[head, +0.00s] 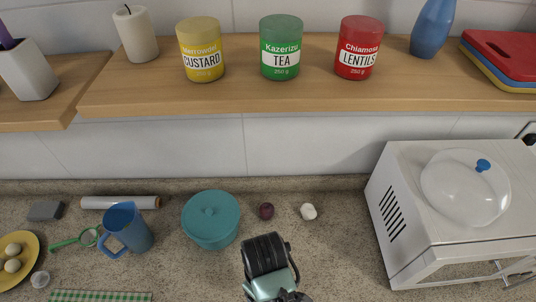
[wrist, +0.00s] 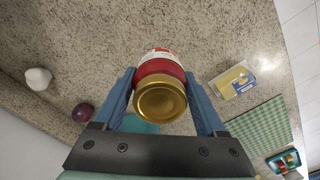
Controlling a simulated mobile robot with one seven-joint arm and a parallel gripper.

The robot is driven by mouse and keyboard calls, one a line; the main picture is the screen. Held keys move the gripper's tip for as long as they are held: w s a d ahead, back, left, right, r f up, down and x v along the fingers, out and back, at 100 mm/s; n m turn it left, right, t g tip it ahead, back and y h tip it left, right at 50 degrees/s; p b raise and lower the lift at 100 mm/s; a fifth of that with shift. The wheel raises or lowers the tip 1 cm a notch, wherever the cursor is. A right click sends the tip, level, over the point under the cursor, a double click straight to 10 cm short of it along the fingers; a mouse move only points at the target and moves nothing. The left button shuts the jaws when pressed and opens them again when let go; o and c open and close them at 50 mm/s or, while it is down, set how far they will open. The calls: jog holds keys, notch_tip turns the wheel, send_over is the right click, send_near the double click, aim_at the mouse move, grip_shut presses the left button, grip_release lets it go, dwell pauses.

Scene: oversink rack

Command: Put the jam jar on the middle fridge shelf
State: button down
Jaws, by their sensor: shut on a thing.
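The jam jar (wrist: 160,70) shows in the wrist view, with a gold lid (wrist: 161,100) facing the camera and a red and white side beyond it. My gripper (wrist: 160,82) has its two blue fingers closed on either side of the jar, with the speckled counter behind it. In the head view part of my arm shows at the bottom centre, and the jar cannot be made out there. No fridge shelf shows in either view.
The counter holds a teal pot (head: 211,220), a blue jug (head: 127,230), an onion (head: 265,211) and a garlic bulb (head: 308,212). A white microwave (head: 405,220) with a glass dome (head: 465,190) stands right. The shelf (head: 300,100) above carries several canisters. A yellow packet (wrist: 233,80) lies on the counter.

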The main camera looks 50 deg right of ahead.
notch_tip(320, 180, down, 10)
jog(key=shift+s+r+p, duration=0.1)
jog(key=shift+r+p, duration=0.1)
jog(key=shift+p, duration=0.25)
jog(key=shift+f, duration=0.1)
grip_release()
